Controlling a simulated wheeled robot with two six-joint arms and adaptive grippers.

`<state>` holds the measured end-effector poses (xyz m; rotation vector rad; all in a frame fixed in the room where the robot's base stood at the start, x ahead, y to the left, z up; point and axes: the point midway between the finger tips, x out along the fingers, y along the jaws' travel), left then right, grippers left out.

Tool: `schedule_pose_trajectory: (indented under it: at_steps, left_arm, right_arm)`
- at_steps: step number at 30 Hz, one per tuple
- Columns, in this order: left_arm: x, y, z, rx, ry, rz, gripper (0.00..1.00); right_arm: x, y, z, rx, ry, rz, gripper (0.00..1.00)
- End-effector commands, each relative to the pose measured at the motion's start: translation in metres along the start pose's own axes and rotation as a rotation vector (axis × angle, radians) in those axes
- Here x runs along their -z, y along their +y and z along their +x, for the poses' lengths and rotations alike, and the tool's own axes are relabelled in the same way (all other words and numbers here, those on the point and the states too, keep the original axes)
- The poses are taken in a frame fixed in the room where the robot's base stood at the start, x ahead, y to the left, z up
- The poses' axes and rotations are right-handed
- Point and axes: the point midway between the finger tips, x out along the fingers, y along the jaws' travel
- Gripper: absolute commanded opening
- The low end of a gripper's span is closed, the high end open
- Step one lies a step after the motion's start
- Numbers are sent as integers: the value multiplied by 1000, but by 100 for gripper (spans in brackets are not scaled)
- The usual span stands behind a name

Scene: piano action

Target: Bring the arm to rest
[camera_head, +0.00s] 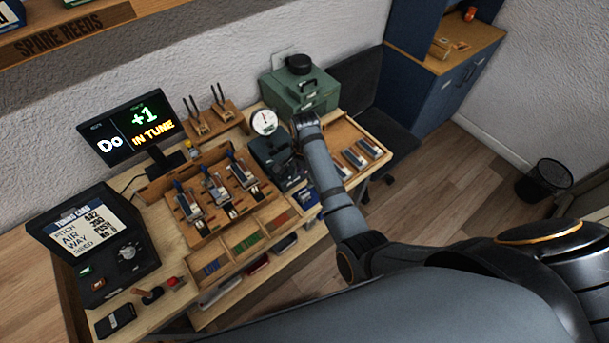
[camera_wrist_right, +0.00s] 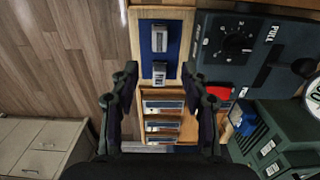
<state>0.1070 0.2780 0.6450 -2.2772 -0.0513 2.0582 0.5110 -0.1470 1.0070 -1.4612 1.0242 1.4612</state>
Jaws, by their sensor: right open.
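My right arm reaches across the workbench from the right in the head view, and its wrist end, with the right gripper (camera_head: 306,121), is above the bench between the dark device and the wooden reed tray. The fingers are hard to make out there. In the right wrist view the right gripper (camera_wrist_right: 161,80) is open, its two dark fingers wide apart with nothing held. Below and between them are a blue pad (camera_wrist_right: 173,52) with two small metal blocks and the reed tray (camera_wrist_right: 139,92) with several metal pieces. My left gripper is not in view.
The dark device with a dial (camera_wrist_right: 236,40) stands close to the right gripper. A green case (camera_head: 300,88), a round gauge (camera_head: 264,122) and a wooden rack (camera_head: 187,219) of tools crowd the bench. A monitor (camera_head: 129,128) stands at the back left.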

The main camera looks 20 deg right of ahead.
Motion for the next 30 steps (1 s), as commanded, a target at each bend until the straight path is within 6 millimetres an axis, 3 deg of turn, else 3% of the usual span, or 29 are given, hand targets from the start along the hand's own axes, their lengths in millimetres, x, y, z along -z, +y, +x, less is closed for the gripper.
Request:
schedule_pose_trajectory:
  at_steps: [8, 11, 15, 18, 24, 30]
  left_arm:
    - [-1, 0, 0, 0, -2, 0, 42]
    - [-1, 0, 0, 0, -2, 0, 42]
    - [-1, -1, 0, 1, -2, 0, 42]
    - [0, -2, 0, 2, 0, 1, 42]
    - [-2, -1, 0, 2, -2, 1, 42]
    - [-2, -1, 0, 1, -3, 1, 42]
  right_arm:
    - [0, 0, 0, 0, 0, -1, 46]
    - [6, 14, 5, 10, 8, -47, 46]
    - [27, 70, 13, 55, 65, -285, 46]
    - [36, 108, 7, 82, 121, -491, 46]
    - [38, 161, -16, 105, 213, -822, 46]
    - [31, 196, -43, 113, 284, -1091, 46]
